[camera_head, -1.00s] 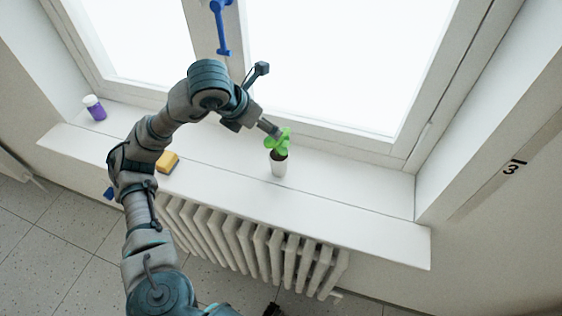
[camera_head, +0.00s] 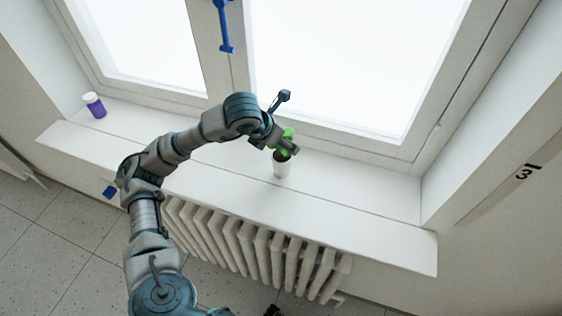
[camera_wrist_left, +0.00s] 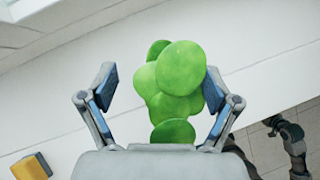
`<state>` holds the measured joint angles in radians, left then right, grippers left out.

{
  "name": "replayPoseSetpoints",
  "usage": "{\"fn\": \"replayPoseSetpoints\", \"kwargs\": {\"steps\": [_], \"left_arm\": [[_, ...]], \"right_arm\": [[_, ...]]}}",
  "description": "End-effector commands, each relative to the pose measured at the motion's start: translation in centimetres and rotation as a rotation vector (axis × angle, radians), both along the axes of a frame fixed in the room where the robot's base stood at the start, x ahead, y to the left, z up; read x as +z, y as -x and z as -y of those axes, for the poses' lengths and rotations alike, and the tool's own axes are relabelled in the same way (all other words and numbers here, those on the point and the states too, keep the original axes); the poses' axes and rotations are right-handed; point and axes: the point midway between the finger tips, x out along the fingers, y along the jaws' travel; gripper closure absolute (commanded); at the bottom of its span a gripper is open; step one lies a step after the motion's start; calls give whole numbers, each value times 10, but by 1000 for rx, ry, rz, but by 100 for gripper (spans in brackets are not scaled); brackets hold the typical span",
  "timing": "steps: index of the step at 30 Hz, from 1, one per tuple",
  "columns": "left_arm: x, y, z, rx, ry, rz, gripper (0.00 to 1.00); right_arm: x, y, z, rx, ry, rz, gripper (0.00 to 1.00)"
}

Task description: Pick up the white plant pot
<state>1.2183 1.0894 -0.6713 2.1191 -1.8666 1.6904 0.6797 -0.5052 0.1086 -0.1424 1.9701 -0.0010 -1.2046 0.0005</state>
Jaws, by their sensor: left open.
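The white plant pot (camera_head: 281,170) stands upright on the windowsill below the right window pane, with a green round-leaved plant (camera_head: 287,134) in it. My left gripper (camera_head: 284,146) is at the plant, above the pot's rim, in the head view. In the left wrist view the green leaves (camera_wrist_left: 180,80) sit between the two open fingers of my left gripper (camera_wrist_left: 157,88). The right finger looks close to the leaves, but I cannot tell if it touches. The leaves hide the pot in that view.
The white windowsill (camera_head: 350,205) is clear right of the pot. A purple bottle with a white cap (camera_head: 95,105) stands at its far left. A yellow sponge (camera_wrist_left: 30,168) shows in the left wrist view. A radiator (camera_head: 250,245) is below, and a blue window handle (camera_head: 223,28) above.

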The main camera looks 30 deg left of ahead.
Motion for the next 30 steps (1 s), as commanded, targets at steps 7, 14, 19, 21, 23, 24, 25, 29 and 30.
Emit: {"fn": "replayPoseSetpoints", "kwargs": {"steps": [7,14,19,21,23,24,25,29,30], "left_arm": [[2,0,3,-1,-3,1,56],[1,0,2,0,-1,1,100],[2,0,0,0,0,3,100],[2,0,0,0,0,3,100],[4,0,0,0,0,3,100],[6,0,0,1,1,4,100],[8,0,0,1,1,5,100],[21,0,1,1,0,7,100],[27,0,1,0,0,7,100]], "right_arm": [[0,-1,0,0,-1,0,60],[0,-1,0,0,-1,0,60],[0,-1,0,0,-1,1,60],[0,-1,0,0,-1,1,60],[0,-1,0,0,-1,2,60],[0,-2,0,0,-1,2,60],[0,-2,0,0,-1,3,60],[-4,0,0,0,0,1,60],[-6,0,0,0,0,2,60]]}}
